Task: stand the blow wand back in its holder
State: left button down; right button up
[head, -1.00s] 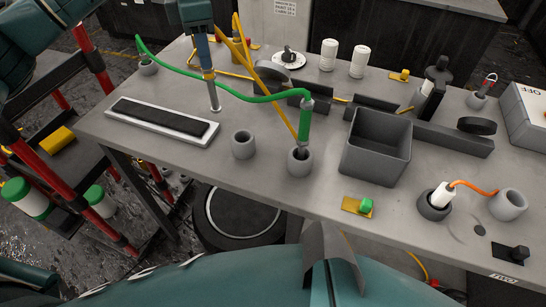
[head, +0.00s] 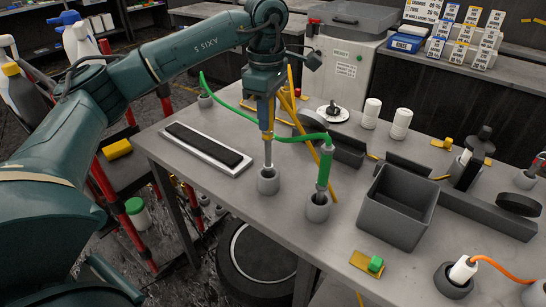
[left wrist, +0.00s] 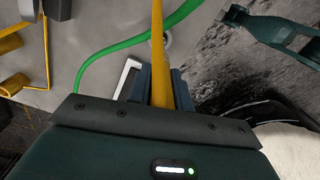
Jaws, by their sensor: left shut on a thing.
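My left gripper (head: 266,118) is shut on the blow wand, upright over the left part of the bench. The wand has a yellow body and a slim silver tube (head: 268,154) pointing down. The tube's lower end is at the mouth of a grey round holder (head: 268,183); the rim hides how deep it goes. In the left wrist view the wand's yellow body (left wrist: 158,60) runs between the fingers (left wrist: 160,88). A green-handled tool (head: 324,168) with a green hose stands in another grey holder (head: 318,208) to the right. My right gripper is not in view.
A white tray with a dark pad (head: 207,146) lies left of the holder. A grey open bin (head: 397,212) stands to the right. The green hose (head: 235,108) passes close to my left gripper. A yellow block with a green button (head: 368,263) sits near the front edge.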

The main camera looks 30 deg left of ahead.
aim_at(268, 140)
pick_arm(q)
notch_tip(268, 140, down, 6)
jog(key=shift+f+p, duration=0.1)
jog(key=shift+p, duration=0.25)
jog(key=shift+f, duration=0.1)
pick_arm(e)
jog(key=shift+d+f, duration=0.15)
pick_arm(q)
jog(key=shift+f, duration=0.15)
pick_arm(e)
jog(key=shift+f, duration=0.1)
pick_arm(q)
jog(key=c, duration=1.7)
grip_release()
jog(key=shift+f, duration=0.1)
jog(key=o, duration=0.4)
jog(key=shift+o, duration=0.2)
